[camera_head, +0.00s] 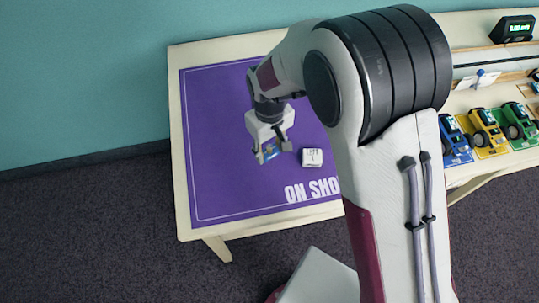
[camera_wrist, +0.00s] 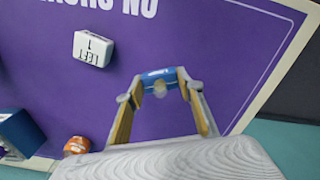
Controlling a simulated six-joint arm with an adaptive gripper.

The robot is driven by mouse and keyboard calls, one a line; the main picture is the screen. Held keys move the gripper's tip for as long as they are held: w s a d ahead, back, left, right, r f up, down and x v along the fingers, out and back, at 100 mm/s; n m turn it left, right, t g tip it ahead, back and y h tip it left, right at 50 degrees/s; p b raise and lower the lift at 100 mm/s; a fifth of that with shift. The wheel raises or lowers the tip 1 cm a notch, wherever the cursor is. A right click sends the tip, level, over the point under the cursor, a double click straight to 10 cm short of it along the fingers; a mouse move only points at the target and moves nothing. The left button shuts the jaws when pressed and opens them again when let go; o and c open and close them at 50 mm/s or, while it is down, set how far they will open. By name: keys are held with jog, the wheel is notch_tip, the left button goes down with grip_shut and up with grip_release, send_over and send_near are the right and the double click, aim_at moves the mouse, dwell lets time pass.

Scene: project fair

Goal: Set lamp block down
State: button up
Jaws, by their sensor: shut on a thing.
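My gripper (camera_head: 268,150) is shut on the lamp block (camera_head: 271,153), a small blue block, over the purple mat (camera_head: 215,130). In the wrist view the lamp block (camera_wrist: 160,78) sits between the fingertips of my gripper (camera_wrist: 158,88), with pale lettering and a small pale round part showing. The fingers hide its ends. I cannot tell whether its underside touches the mat. A white block (camera_head: 312,157) with dark lettering lies on the mat just right of my gripper; it also shows in the wrist view (camera_wrist: 93,48), apart from the lamp block.
In the wrist view a blue box (camera_wrist: 22,132) and an orange round thing (camera_wrist: 77,145) stand near the mat's edge. White "ON SHO" lettering lies near the mat's front. Toy vehicles (camera_head: 485,131) stand at the right. The mat's left part is clear.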

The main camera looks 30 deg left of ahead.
aim_at(270, 163)
jog(key=shift+f, duration=0.25)
jog(key=shift+f, duration=1.9)
jog(key=shift+f, duration=0.1)
jog(key=o, duration=1.2)
jog(key=shift+r, duration=6.15)
